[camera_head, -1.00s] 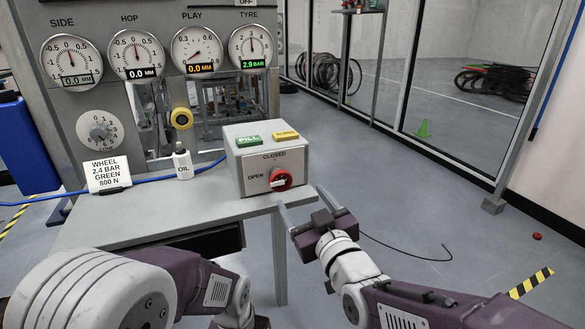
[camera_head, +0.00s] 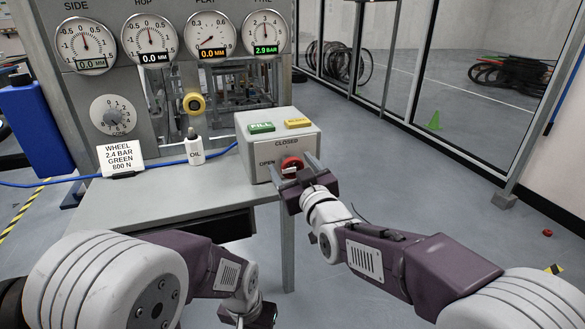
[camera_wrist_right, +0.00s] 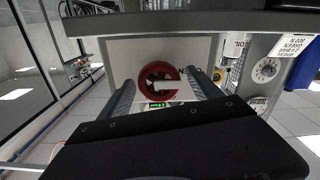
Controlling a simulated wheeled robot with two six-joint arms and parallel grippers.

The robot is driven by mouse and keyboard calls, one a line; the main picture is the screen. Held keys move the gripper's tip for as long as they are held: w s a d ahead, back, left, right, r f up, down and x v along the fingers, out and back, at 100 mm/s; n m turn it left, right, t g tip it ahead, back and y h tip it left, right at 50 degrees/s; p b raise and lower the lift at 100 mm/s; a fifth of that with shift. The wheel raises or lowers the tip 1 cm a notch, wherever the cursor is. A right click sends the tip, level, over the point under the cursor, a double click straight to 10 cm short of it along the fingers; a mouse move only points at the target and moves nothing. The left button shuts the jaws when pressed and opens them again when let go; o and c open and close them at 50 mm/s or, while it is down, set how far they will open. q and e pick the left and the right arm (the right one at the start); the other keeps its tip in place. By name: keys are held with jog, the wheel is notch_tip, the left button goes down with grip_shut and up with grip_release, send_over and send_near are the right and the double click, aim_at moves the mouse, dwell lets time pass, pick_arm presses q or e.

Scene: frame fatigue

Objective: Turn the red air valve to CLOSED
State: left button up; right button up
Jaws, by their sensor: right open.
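The red air valve (camera_head: 291,163) is a round red knob with a white bar on the front of a grey box (camera_head: 250,163). "OPEN" is printed to its left and "CLOSED" above it. The white bar lies about level, on the OPEN side. My right gripper (camera_head: 297,174) is open in front of the valve. In the right wrist view the valve (camera_wrist_right: 160,82) shows between the two fingers (camera_wrist_right: 162,95), with gaps at both sides; I cannot tell whether they touch it. My left arm is low at the front, and its gripper's fingers are not clear.
The box has a green FILL button (camera_head: 261,127) and a yellow button (camera_head: 298,123) on top. An oil bottle (camera_head: 195,152) and a white card (camera_head: 121,160) stand on the grey table (camera_head: 150,205). Gauges (camera_head: 150,40) stand behind.

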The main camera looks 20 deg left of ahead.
jog(key=c, duration=1.4)
jog(key=shift+o, duration=0.2)
jog(key=shift+m, duration=0.3)
jog(key=m+b, duration=0.2)
jog(key=m, duration=0.1)
jog(key=shift+d+f+m, duration=0.1)
jog(key=shift+f+m, duration=0.05)
jog(key=shift+m, duration=0.25)
jog(key=m+b, duration=0.2)
jog(key=m, duration=0.2)
jog(key=shift+w+d+m, duration=0.1)
jog(key=shift+m, duration=0.2)
jog(key=m+b, duration=0.3)
jog(key=m, duration=0.2)
jog(key=shift+f+b, duration=0.2)
jog(key=shift+b, duration=0.1)
jog(key=shift+d+m+b, duration=0.1)
jog(key=shift+m+b, duration=1)
jog(key=shift+m, duration=0.8)
